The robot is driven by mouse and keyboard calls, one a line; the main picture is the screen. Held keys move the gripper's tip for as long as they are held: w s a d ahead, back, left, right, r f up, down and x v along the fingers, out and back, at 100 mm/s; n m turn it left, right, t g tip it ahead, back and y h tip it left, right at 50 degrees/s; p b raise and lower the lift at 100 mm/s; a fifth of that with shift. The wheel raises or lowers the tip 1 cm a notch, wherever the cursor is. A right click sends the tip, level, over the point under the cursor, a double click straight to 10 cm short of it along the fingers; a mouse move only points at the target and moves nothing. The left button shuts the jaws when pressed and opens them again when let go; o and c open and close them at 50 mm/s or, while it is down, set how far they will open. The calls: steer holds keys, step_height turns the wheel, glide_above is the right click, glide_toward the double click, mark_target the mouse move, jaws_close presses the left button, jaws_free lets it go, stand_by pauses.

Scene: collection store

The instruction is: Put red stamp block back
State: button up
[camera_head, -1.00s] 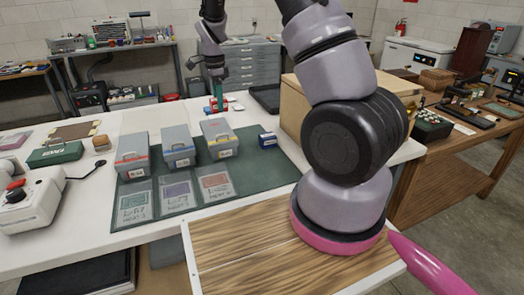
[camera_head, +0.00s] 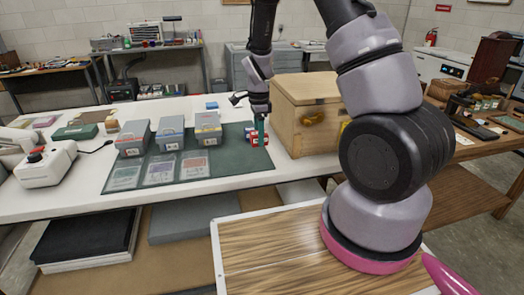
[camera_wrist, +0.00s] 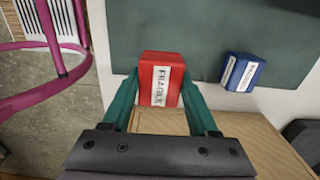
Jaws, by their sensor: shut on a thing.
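The red stamp block (camera_wrist: 172,74) has a white "FRAGILE" label and sits between the two green fingers of my gripper (camera_wrist: 158,92) in the wrist view. My gripper is shut on it. In the head view my gripper (camera_head: 259,137) is low at the right end of the green mat (camera_head: 235,170), just left of the wooden chest; the red block is mostly hidden by the fingers there. A blue block (camera_wrist: 242,72) with a white label lies to the right of the red block in the wrist view, apart from it.
The wooden chest (camera_head: 308,115) is close on the right. A white device (camera_head: 45,166) stands left. The mat's front right is clear.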

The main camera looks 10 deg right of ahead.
mark_target(259, 156)
steer(key=shift+f, duration=2.55)
steer(key=o, duration=1.1)
steer(key=shift+f, duration=0.15)
steer(key=shift+c, duration=0.2)
